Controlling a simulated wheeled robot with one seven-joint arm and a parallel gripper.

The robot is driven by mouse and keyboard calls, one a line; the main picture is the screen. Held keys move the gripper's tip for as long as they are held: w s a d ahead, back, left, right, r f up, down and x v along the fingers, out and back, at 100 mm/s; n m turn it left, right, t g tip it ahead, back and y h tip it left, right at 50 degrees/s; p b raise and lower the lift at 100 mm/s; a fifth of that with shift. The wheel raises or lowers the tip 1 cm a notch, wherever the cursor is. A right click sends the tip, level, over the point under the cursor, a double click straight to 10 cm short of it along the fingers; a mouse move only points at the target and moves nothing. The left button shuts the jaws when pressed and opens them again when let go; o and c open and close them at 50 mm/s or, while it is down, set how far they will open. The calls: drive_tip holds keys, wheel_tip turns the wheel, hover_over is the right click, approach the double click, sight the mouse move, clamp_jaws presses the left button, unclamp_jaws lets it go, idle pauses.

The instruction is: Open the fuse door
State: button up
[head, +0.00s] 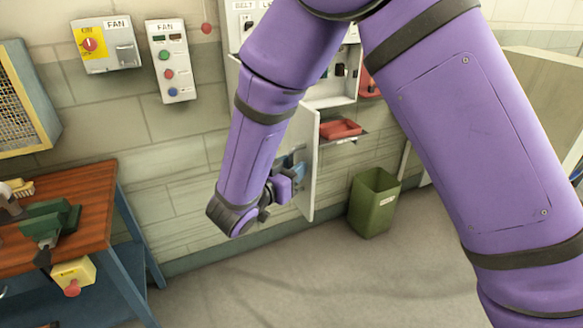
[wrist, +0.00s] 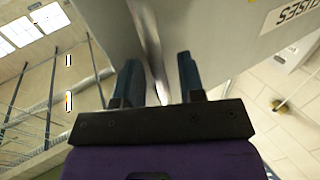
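The fuse door (head: 311,170) is a pale grey panel, seen nearly edge-on in the head view. It stands swung out from the wall cabinet, whose inside shows to its right. My gripper (head: 297,165) is at the left face of the door, partly hidden by my wrist. In the wrist view my gripper (wrist: 157,75) has its two dark blue fingers apart, with a narrow light metal strip (wrist: 154,50) in the gap, perhaps the handle. No contact with it is clear. The door (wrist: 225,35) fills the view's top, with part of a FUSES label at right.
A red tray (head: 340,129) sits on a shelf right of the door. A green bin (head: 373,205) stands on the floor below. A workbench (head: 75,215) with a green vise is at left. Two FAN boxes (head: 107,44) hang on the wall. Floor before the door is clear.

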drive_tip(key=v, duration=1)
drive_tip(key=shift+s+a, duration=0.25)
drive_tip(key=shift+s, duration=0.05)
